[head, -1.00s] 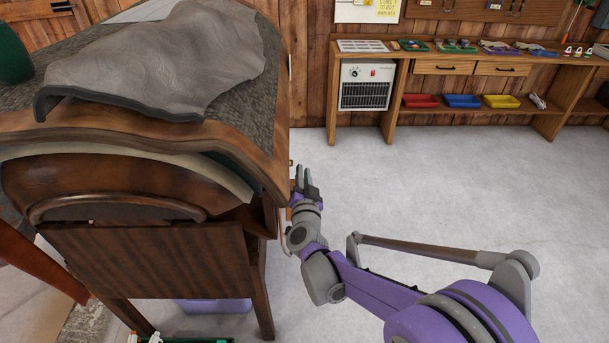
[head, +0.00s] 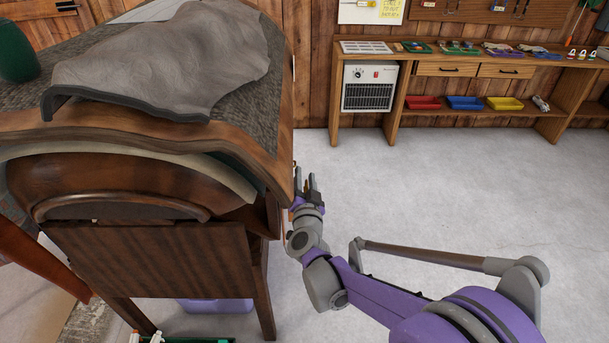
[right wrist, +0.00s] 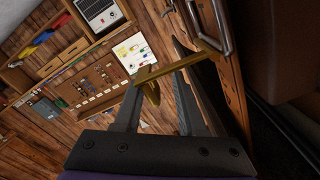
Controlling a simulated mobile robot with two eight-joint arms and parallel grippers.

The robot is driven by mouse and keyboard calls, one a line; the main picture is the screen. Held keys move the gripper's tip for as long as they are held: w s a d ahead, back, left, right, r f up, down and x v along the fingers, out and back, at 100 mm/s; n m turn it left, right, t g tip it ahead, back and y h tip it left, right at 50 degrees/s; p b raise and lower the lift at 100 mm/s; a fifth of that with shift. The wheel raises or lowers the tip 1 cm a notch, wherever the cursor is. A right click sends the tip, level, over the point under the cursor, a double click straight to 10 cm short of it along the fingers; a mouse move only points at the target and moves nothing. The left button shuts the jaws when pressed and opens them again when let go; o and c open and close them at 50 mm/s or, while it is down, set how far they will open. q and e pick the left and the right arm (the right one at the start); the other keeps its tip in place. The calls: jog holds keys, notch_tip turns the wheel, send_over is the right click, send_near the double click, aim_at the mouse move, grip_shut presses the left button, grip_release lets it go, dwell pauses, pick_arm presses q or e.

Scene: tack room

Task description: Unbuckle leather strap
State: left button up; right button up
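In the right wrist view a metal buckle (right wrist: 222,28) hangs at the upper right, beside the dark wooden stand. A narrow tan-gold piece (right wrist: 176,68), which looks like the strap end or a buckle part, crosses between the fingers of my right gripper (right wrist: 163,75). The fingers are apart, with visible room around this piece. In the head view my right gripper (head: 305,182) is beside the right side of the stand, fingers pointing up and apart. The strap and buckle are mostly hidden there. My left gripper is not in view.
The wooden stand (head: 150,265) with a grey cloth (head: 160,62) on top fills the left. A purple box (head: 215,305) lies under it. A workbench (head: 480,60) with coloured trays stands at the back right. The floor (head: 440,190) between is clear.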

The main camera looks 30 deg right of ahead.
jog(key=v, duration=0.9)
jog(key=shift+s+a+p, duration=0.2)
jog(key=shift+s+p, duration=0.15)
jog(key=shift+p, duration=0.05)
jog(key=shift+a, duration=0.1)
